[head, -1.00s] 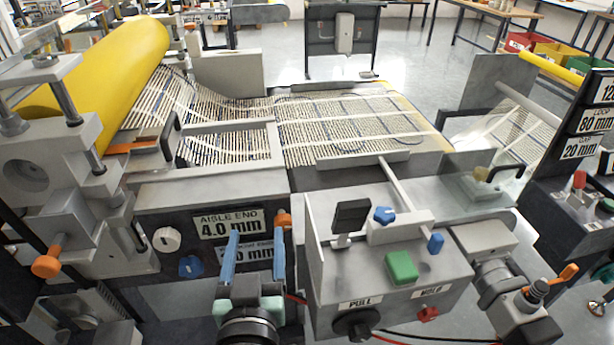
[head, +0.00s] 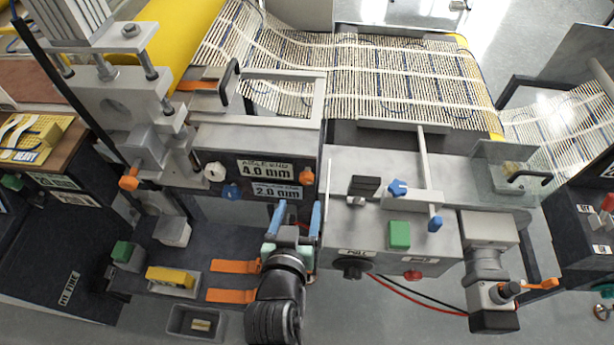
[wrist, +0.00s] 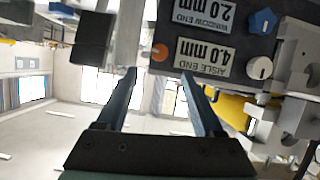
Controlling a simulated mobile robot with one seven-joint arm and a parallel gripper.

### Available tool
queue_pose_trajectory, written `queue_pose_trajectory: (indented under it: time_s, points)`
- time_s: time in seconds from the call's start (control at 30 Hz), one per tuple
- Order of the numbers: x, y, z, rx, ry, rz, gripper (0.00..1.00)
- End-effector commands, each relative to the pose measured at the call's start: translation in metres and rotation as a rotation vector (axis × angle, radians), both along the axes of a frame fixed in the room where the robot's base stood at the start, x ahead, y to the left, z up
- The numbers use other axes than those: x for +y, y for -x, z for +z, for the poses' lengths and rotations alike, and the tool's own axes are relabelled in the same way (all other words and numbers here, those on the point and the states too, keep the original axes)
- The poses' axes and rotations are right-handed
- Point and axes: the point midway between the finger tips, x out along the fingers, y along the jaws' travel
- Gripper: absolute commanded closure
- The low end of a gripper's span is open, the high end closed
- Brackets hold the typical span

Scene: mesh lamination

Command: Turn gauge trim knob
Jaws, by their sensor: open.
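The gauge panel carries a 4.0 mm aisle-end plate (head: 264,168) and a 2.0 mm window-end plate (head: 277,190). A white knob (head: 215,172) and a blue knob (head: 231,192) sit left of the plates, and an orange knob (head: 306,176) sits right of them. No readable label tells which is the trim knob. My gripper (head: 298,212) is open and empty, below the orange knob and apart from the panel. In the wrist view, the orange knob (wrist: 160,51) is just beyond the gap between my fingers (wrist: 158,78); the white knob (wrist: 259,67) and blue knob (wrist: 263,21) are to the right.
Right of my gripper stands a grey control box (head: 440,262) with a blue star knob (head: 398,188), green button (head: 399,234), black pull knob (head: 352,268) and red knob (head: 412,275). Orange straps (head: 235,266) and a yellow block (head: 171,278) lie lower left.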

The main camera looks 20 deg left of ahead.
Motion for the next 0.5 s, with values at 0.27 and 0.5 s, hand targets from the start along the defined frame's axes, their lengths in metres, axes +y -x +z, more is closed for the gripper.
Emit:
queue_pose_trajectory:
  time_s: [0.27,0.5]
  points:
    - [0.012,-0.044,-0.016,-0.001,-0.002,0.001,0.31]
    - [0.019,-0.074,-0.030,-0.001,-0.001,0.000,0.31]
